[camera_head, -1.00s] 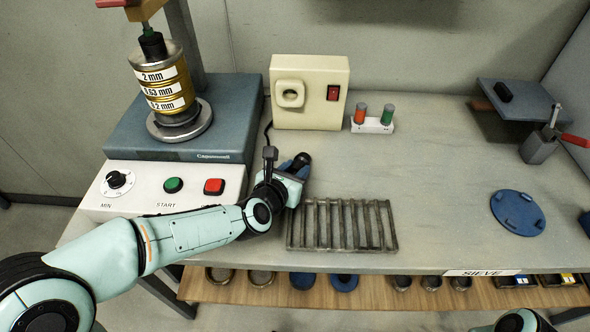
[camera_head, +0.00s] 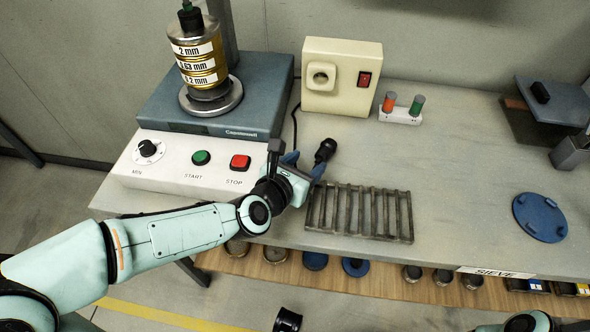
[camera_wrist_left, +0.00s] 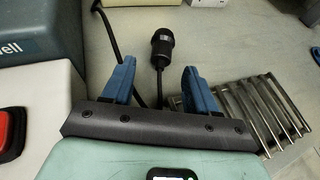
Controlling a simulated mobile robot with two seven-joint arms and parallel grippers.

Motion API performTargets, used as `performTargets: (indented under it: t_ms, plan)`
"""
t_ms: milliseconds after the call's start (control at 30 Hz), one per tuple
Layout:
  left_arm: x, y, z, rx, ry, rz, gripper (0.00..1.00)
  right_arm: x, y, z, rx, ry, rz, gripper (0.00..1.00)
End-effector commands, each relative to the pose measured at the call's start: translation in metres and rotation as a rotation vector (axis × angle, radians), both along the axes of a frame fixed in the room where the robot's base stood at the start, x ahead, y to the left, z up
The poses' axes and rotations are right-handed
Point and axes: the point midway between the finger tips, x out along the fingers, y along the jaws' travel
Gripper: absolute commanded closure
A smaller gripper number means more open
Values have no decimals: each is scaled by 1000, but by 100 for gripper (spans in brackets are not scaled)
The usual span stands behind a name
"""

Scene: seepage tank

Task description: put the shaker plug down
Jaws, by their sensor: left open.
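The black shaker plug (camera_head: 325,150) lies on the table between the control box and the metal rack. It also shows in the left wrist view (camera_wrist_left: 162,45), with its cable running toward me between the fingers. My left gripper (camera_head: 306,163) is open, with its blue fingers on either side of the cable and the plug just beyond the fingertips. In the left wrist view the left gripper (camera_wrist_left: 155,85) holds nothing, and the plug stands clear of both fingers. My right gripper is not clearly in view.
The cream socket box (camera_head: 341,77) stands behind the plug. The shaker (camera_head: 205,120) with its sieve stack (camera_head: 200,65) is at the left. A metal rack (camera_head: 360,212) lies just right of my left gripper. The table's middle right is clear.

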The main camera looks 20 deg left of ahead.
Motion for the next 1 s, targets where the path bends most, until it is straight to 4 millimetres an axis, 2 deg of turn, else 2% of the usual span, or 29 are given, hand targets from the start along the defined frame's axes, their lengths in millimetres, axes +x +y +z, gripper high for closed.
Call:
performTargets:
  t_ms: [100, 300, 867, 1000]
  plan:
    - [-21, 2, 11, 0, -3, 0, 42, -5, 3, 6, 7, 14, 7, 100]
    - [-39, 4, 17, -1, 0, -1, 42, -12, 6, 10, 15, 31, 14, 100]
    - [-42, 5, 17, -1, 1, -1, 42, -13, 6, 10, 17, 35, 15, 100]
    - [-43, 5, 28, 0, -3, 0, 42, -16, 7, 19, 19, 41, 17, 100]
